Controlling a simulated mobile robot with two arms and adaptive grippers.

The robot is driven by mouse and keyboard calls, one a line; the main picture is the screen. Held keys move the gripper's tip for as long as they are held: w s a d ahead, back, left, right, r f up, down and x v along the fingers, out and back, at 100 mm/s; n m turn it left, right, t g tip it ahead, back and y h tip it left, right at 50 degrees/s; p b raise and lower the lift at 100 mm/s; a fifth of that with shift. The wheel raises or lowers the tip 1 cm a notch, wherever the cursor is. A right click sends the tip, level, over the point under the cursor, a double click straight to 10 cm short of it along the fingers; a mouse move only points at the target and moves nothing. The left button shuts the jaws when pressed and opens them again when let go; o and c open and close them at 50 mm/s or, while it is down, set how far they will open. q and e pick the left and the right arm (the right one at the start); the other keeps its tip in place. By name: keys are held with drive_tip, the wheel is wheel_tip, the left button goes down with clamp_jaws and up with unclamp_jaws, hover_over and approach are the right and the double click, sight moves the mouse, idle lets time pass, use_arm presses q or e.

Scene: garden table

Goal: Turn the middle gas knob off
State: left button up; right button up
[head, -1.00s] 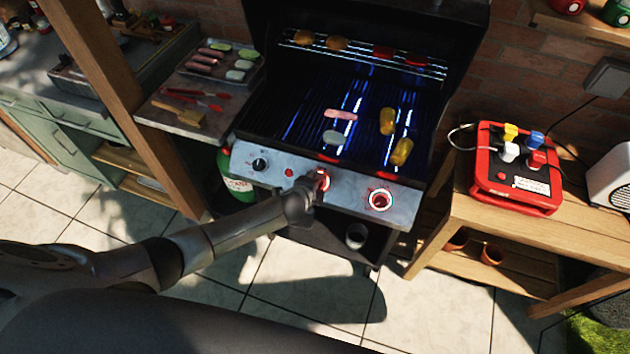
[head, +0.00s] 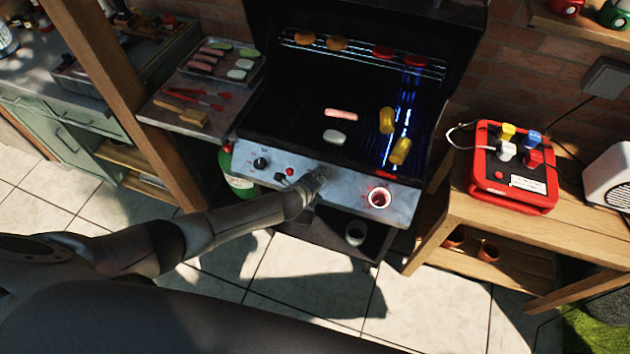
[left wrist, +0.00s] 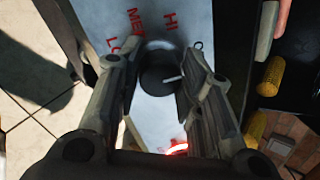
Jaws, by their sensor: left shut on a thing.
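The grill's control panel (head: 340,192) faces me with a row of knobs. My left gripper (head: 314,182) is at the middle knob and hides it in the head view. In the left wrist view the dark middle knob (left wrist: 157,72) sits between the fingers of my left gripper (left wrist: 152,65), which is shut on it. A light pointer shows on its side, and red HI, MED and LO marks are printed around it. No red glow shows around this knob, and the middle burner has no flames. My right gripper is not in view.
The right knob (head: 380,198) glows red, with blue flames above it. The left knob (head: 261,163) is unlit. Food lies on the grill grate.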

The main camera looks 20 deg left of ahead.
use_arm(q)
drive_tip(key=shift+f, duration=0.1)
drive_tip(key=o, duration=1)
drive_tip(key=shift+v, duration=6.05)
